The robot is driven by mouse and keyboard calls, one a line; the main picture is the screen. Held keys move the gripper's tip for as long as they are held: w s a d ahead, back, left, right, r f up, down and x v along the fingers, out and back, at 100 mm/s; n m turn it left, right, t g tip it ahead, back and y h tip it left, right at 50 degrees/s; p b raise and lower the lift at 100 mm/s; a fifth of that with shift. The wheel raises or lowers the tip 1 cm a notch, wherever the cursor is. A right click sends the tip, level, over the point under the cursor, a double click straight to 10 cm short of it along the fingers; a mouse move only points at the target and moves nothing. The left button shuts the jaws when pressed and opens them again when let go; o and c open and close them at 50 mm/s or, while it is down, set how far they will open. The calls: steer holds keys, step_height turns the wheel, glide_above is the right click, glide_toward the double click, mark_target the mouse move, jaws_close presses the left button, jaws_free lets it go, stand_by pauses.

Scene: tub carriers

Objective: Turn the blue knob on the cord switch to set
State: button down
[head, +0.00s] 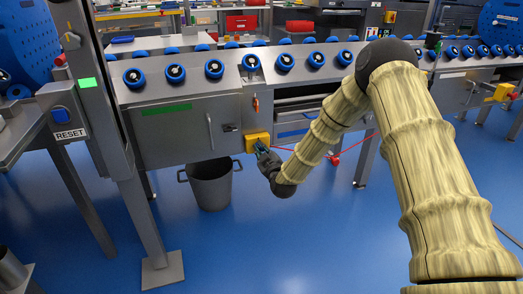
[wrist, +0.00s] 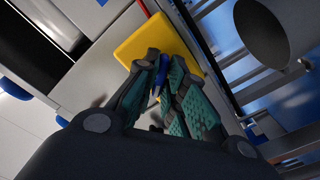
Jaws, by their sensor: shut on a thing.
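The cord switch is a yellow box (head: 250,142) on the front of the steel conveyor frame, with a red cord running off to its right. In the wrist view the yellow box (wrist: 150,42) fills the upper middle. The blue knob (wrist: 161,72) shows as a narrow strip between my fingers; most of it is hidden by them. My gripper (head: 262,148) is at the front of the box. In the wrist view my gripper (wrist: 160,78) has its teal-padded fingers closed around the knob. I cannot read the knob's markings.
A grey bin (head: 211,183) stands on the blue floor below and left of the switch. A steel cabinet (head: 180,133) with a handle is left of the box. A blue RESET button (head: 61,113) is at far left. Open floor lies in front.

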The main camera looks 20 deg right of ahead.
steer(key=m+p, duration=0.6)
steer(key=m, duration=0.5)
steer(key=shift+m, duration=0.3)
stand_by(0.5)
steer(key=c, duration=1.4)
jaws_free()
steer(key=shift+d, duration=0.1)
steer(key=shift+c, duration=0.2)
steer(key=shift+s, duration=0.1)
